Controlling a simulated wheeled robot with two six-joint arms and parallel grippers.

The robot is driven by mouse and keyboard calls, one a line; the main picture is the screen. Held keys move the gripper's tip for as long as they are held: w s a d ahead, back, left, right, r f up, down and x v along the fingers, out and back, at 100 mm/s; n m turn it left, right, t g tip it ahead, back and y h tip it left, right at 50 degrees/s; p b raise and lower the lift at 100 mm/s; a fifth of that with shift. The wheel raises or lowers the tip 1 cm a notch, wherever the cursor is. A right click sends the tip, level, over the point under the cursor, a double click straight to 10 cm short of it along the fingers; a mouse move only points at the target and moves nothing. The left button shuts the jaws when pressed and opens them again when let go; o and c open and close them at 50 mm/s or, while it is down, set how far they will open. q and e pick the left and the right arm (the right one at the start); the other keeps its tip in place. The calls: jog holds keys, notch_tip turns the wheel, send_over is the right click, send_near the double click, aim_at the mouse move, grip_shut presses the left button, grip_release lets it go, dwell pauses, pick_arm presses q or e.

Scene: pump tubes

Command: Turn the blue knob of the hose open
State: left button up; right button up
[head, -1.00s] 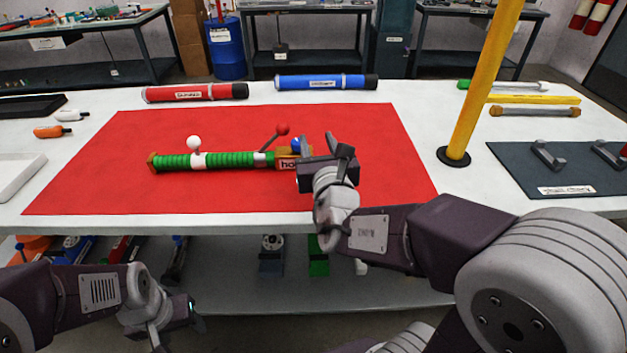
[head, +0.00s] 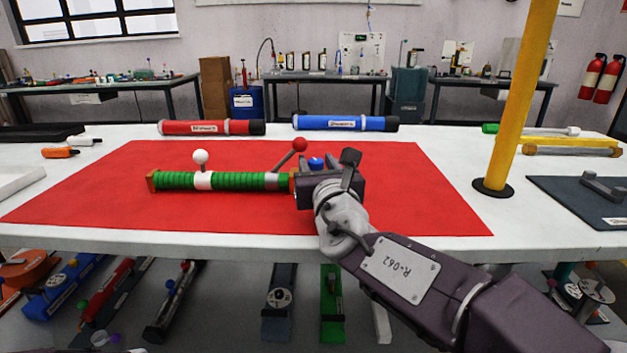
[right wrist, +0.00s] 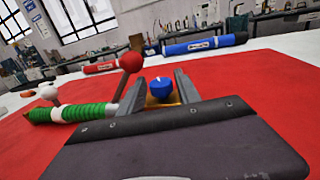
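The green ribbed hose (head: 240,181) lies on the red mat (head: 420,190). It carries a white ball knob (head: 200,157) and a red ball lever (head: 299,145). The blue knob (head: 316,163) sits at its right end, partly hidden behind my right gripper (head: 330,175) in the head view. In the right wrist view the blue knob (right wrist: 161,88) stands between the two open fingers of my right gripper (right wrist: 160,92), with gaps on both sides. The red ball (right wrist: 131,62) is close to the left finger. My left gripper is out of the head view.
A red tube (head: 212,128) and a blue tube (head: 345,123) lie behind the mat. A yellow post (head: 515,110) stands on the table to the right. The mat right of my gripper is clear.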

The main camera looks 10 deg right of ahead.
jog(key=w, duration=0.4)
jog(key=shift+w+d, duration=0.1)
jog(key=shift+d, duration=0.05)
grip_shut()
jog(key=shift+r+h+p, duration=0.15)
jog(key=shift+h+p, duration=0.15)
jog(key=shift+p, duration=0.2)
jog(key=m+h+p, duration=0.2)
jog(key=h+p, duration=0.1)
jog(key=p, duration=0.1)
jog(key=shift+d+r+m+g+h, duration=0.1)
jog(key=shift+d+m+g+h, duration=0.15)
jog(key=shift+m+g+h, duration=0.15)
jog(key=m+h+p, duration=0.1)
jog(key=m+g+h+p, duration=0.1)
jog(key=h, duration=0.1)
jog(key=d+m+g+h+p, duration=0.1)
jog(key=p, duration=0.1)
jog(key=shift+s+h, duration=0.3)
jog(key=shift+h, duration=0.1)
jog(key=shift+s+d+f+m+g+h+p, duration=0.1)
jog(key=shift+m+g+h+p, duration=0.25)
jog(key=shift+m+g+h, duration=0.1)
jog(key=shift+s+f+m+g+h+p, duration=0.1)
jog(key=shift+m+g+h+p, duration=0.25)
jog(key=shift+m+g, duration=0.1)
grip_release()
jog(key=shift+w, duration=0.1)
